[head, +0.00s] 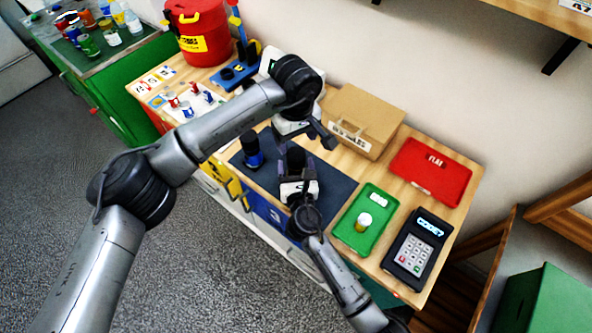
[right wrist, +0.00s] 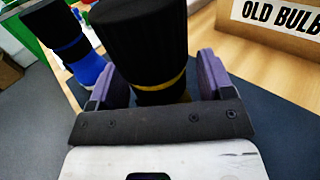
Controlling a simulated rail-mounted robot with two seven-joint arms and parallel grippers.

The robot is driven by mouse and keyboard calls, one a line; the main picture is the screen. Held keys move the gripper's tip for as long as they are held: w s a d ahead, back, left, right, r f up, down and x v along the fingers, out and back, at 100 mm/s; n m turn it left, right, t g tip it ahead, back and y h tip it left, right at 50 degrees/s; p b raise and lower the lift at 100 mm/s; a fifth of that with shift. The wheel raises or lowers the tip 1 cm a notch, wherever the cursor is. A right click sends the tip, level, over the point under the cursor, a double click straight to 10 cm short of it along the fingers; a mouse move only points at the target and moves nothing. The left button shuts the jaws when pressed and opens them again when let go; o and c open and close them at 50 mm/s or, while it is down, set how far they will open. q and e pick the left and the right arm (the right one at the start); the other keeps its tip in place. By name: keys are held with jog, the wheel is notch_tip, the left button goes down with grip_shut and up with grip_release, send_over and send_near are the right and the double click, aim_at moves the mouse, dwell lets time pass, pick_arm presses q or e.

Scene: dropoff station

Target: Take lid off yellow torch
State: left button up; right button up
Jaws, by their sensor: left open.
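The yellow torch stands between my right gripper's fingers; its black lid (right wrist: 140,40) and yellow ring (right wrist: 160,86) show in the right wrist view. In the head view its black top (head: 295,158) shows above my right gripper (head: 297,178). My right fingers (right wrist: 163,82) are on both sides of the torch; a narrow gap seems to show at the right finger, and I cannot tell whether they grip it. My left gripper (head: 318,135) is open and empty, above and slightly right of the torch's top. The torch's lower body is mostly hidden.
A blue torch with a black top (head: 252,148) stands on the dark mat (head: 335,190), left of the yellow one. An old-bulb box (head: 375,112) stands behind. A green tray (head: 350,235), red tray (head: 432,172) and keypad device (head: 418,250) are at right.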

aim_at(296, 154)
grip_shut()
dwell(0.5)
pick_arm(q)
jog(key=shift+f, duration=4)
jog(key=c, duration=0.9)
jog(key=n, duration=1.2)
jog(key=shift+r, duration=0.2)
